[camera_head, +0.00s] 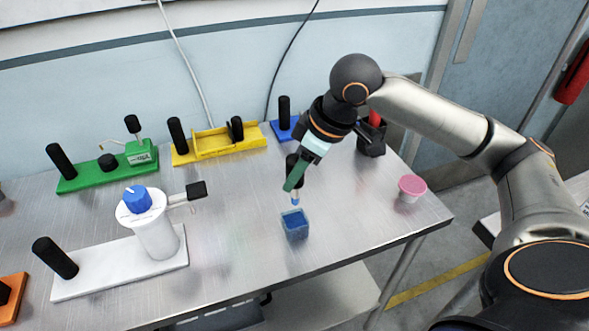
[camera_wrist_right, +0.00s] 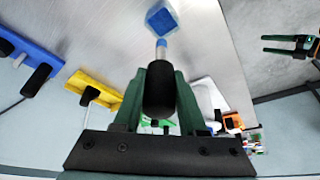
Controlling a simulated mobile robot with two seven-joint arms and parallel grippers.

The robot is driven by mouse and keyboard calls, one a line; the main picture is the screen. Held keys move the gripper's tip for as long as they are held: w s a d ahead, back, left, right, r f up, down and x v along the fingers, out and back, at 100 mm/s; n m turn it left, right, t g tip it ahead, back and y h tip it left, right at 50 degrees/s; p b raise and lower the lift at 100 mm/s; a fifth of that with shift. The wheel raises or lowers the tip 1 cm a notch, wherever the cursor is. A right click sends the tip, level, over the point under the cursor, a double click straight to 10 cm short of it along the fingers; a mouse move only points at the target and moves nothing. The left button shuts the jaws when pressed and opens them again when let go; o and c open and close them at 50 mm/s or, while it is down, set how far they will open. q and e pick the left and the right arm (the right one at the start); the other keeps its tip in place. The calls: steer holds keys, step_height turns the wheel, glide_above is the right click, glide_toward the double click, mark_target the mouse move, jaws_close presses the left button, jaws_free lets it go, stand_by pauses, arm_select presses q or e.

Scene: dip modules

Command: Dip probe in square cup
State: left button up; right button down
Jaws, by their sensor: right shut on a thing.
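My right gripper (camera_head: 294,178) is shut on the black handle of the probe and holds it above the table. The handle (camera_wrist_right: 159,90) sits between the green fingers in the right wrist view. The probe (camera_head: 295,198) points down, with a pale shaft and a blue tip. The blue square cup (camera_head: 295,225) stands on the table just below the tip, and it also shows in the right wrist view (camera_wrist_right: 162,18). The tip appears above the cup and apart from it. My left gripper is not in the head view; a green-fingered gripper (camera_wrist_right: 286,44) shows at the right wrist view's upper right.
A white module with a blue-knobbed bottle (camera_head: 155,225) stands left on the metal table (camera_head: 235,195). Green (camera_head: 110,170), yellow (camera_head: 220,145) and blue (camera_head: 284,128) modules line the back. A pink-lidded cup (camera_head: 411,187) stands near the right edge. The table around the square cup is clear.

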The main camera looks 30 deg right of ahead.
mark_target(296, 204)
steer(key=shift+f+b, duration=2.15)
steer(key=shift+b, duration=0.45)
steer(key=shift+f+b, duration=0.5)
steer(key=shift+f, duration=1.7)
steer(key=shift+f+b, duration=0.3)
steer(key=shift+w+r, duration=0.1)
